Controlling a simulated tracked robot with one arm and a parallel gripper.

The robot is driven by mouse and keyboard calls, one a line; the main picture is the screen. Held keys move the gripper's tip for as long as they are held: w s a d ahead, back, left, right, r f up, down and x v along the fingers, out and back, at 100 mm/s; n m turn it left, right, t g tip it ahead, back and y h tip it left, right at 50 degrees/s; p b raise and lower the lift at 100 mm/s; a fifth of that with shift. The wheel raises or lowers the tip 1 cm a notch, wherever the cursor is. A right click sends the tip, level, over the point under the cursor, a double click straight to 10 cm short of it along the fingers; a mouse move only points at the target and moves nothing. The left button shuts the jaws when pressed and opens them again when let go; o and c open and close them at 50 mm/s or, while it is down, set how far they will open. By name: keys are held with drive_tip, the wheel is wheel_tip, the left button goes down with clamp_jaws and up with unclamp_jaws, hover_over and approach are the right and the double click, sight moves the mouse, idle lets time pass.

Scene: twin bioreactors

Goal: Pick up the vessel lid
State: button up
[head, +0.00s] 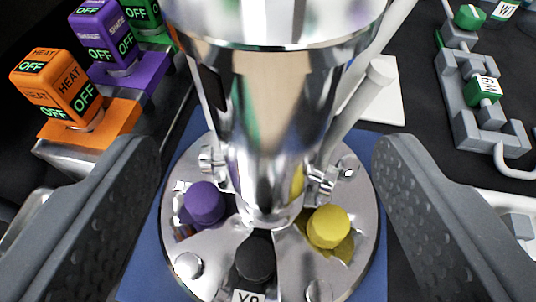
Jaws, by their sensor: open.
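The vessel lid (188,291) is a round, shiny metal plate low in the middle of the head view. A tall polished metal cylinder (272,110) rises from its centre. Purple (206,203), yellow (328,227) and black (255,257) caps stand on the lid around the cylinder. My gripper (266,165) is open, with one dark grey finger on each side of the lid. The fingers look apart from it, and nothing is between them but the lid and cylinder. The lid's near edge is cut off by the frame.
Orange (57,84) and purple (104,32) blocks marked OFF stand at the upper left. Grey fittings with green knobs (483,90) stand at the right. Pale tubes (362,102) run up close to the cylinder's right side. A blue surface (372,262) lies under the lid.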

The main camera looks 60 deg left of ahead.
sight(270, 144)
drive_tip(key=shift+b+x, duration=0.4)
drive_tip(key=shift+x, duration=2.3)
drive_tip(key=shift+w+r, duration=0.1)
drive_tip(key=shift+r, duration=0.05)
drive_tip(key=shift+c, duration=0.3)
clamp_jaws()
